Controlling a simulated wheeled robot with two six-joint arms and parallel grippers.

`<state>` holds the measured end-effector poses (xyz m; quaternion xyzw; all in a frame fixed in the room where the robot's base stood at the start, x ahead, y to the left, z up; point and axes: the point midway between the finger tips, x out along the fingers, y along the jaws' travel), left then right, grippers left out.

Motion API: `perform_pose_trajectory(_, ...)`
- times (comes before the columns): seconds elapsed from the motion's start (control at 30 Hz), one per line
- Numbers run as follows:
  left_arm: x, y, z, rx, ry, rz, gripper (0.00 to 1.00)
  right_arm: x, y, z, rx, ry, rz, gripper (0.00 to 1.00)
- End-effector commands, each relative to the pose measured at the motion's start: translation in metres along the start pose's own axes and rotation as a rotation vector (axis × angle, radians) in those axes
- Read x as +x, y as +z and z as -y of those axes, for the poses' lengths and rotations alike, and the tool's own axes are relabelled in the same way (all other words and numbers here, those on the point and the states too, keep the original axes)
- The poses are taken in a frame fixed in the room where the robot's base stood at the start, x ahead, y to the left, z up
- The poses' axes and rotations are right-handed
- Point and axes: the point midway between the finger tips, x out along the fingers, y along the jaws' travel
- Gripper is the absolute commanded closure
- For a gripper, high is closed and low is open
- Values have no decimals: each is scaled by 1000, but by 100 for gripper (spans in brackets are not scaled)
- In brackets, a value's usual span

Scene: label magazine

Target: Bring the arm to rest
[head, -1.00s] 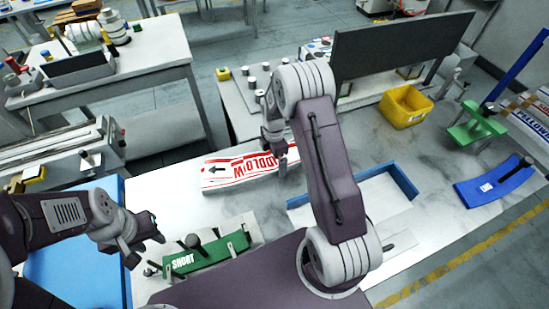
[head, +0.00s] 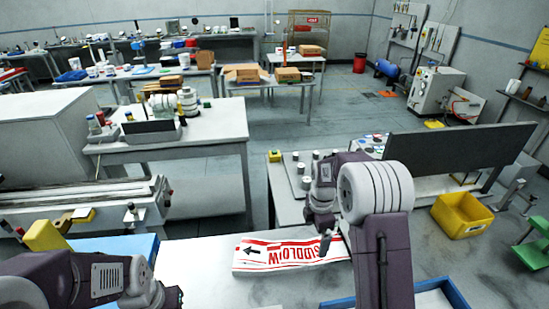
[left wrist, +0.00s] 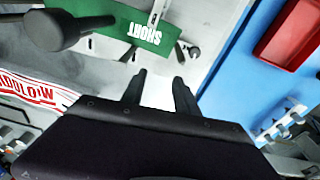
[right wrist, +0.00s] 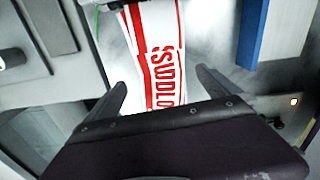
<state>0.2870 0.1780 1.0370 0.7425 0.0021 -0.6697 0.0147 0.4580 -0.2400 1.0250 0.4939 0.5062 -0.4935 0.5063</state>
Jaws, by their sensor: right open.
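My right gripper (head: 328,243) hangs over the right end of a white and red printed label piece (head: 262,256) on the bench. In the right wrist view my right gripper (right wrist: 160,78) is open, its fingers wide apart. The label piece (right wrist: 158,40) shows beyond and between them, and I cannot tell whether they touch it. My left gripper (head: 172,298) is at the lower left of the head view.
A yellow bin (head: 462,215) and a dark panel (head: 460,145) stand right of my right arm. A blue tray (head: 455,292) lies beside that arm. A blue mat (left wrist: 225,95) with a red tray (left wrist: 290,35) shows in the left wrist view.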

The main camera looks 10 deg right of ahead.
Motion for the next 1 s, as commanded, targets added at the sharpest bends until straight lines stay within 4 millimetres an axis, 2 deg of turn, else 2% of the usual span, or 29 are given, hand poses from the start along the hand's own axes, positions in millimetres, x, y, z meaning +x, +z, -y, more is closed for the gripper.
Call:
perform_pose_trajectory(0.07, 0, 0, 0, 0, 0, 0, 64, -7, -4, -4, -12, 18, 3, 0)
perform_pose_trajectory(0.13, 0, 0, 0, 0, 0, 0, 64, -27, -12, -8, -32, 59, 8, 0)
perform_pose_trajectory(0.17, 0, 0, 0, 0, 0, 0, 64, -34, -17, -2, -43, 67, 9, 0)
perform_pose_trajectory(0.27, 0, 0, 0, 0, 0, 0, 64, -51, -38, 34, -27, 76, 2, 0)
perform_pose_trajectory(0.37, 0, 0, 0, 0, 0, 0, 64, -51, -54, 78, 208, 85, -15, 0)
perform_pose_trajectory(0.5, 0, 0, 0, 0, 0, 0, 64, -38, -64, 132, 661, 82, -42, 0)
perform_pose_trajectory(0.63, 0, 0, 0, 0, 0, 0, 64, -19, -66, 169, 1111, 60, -55, 0)
perform_pose_trajectory(0.7, 0, 0, 0, 0, 0, 0, 64, -12, -66, 178, 1308, 51, -60, 0)
perform_pose_trajectory(0.8, 0, 0, 0, 0, 0, 0, 64, -11, -66, 173, 1503, 66, -84, 0)
perform_pose_trajectory(0.9, 0, 0, 0, 0, 0, 0, 64, -11, -66, 170, 1598, 70, -95, 0)
perform_pose_trajectory(1.0, 0, 0, 0, 0, 0, 0, 64, -11, -66, 170, 1622, 68, -96, 0)
